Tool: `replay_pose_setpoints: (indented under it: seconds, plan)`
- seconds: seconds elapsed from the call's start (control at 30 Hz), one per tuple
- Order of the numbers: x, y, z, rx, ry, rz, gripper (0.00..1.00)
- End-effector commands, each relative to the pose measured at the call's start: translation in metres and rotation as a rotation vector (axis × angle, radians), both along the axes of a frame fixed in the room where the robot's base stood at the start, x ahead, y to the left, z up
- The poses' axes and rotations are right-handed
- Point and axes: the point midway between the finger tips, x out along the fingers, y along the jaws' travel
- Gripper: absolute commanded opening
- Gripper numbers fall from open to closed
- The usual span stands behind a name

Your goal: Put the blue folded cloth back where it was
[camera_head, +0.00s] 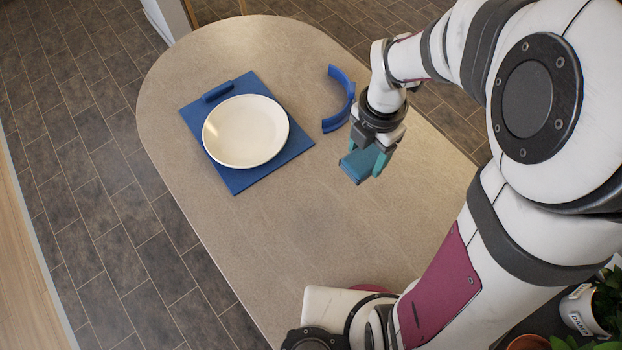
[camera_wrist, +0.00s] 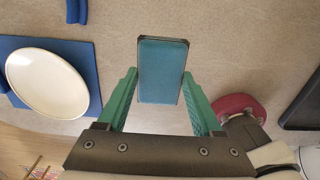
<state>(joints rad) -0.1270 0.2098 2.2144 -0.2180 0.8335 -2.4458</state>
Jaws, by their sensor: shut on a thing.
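The blue folded cloth (camera_head: 355,164) looks like a small, thick teal-blue rectangle. My gripper (camera_head: 368,160) is shut on it and holds it over the right part of the table. It also shows in the wrist view (camera_wrist: 162,72), between the green fingers, with a dark edge at its far end. The cloth seems to be off the table, but its exact height is hard to judge. My fingers hide part of it in the head view.
A white plate (camera_head: 245,131) lies on a blue mat (camera_head: 240,180) on the table (camera_head: 220,240). A short blue roll (camera_head: 217,92) is at the mat's upper left. A blue curved piece (camera_head: 340,98) stands beyond my gripper. The table's middle is clear.

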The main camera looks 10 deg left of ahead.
Motion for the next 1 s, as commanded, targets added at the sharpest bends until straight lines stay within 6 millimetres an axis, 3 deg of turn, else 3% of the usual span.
replay_pose_setpoints:
  seconds: [0.1, 0.17, 0.4, 0.53, 0.8, 1.0]
  plan:
    - [-0.019, -0.012, -0.003, 0.001, 0.001, 0.002, 0.07]
    - [-0.022, -0.005, -0.009, 0.001, 0.004, 0.009, 0.07]
    - [-0.017, 0.067, -0.053, -0.001, 0.006, 0.014, 0.07]
    - [-0.014, 0.093, -0.069, 0.0, 0.006, 0.008, 0.07]
    - [-0.013, 0.101, -0.11, -0.001, 0.006, 0.004, 0.07]
    - [-0.012, 0.101, -0.114, 0.001, 0.003, 0.003, 0.07]
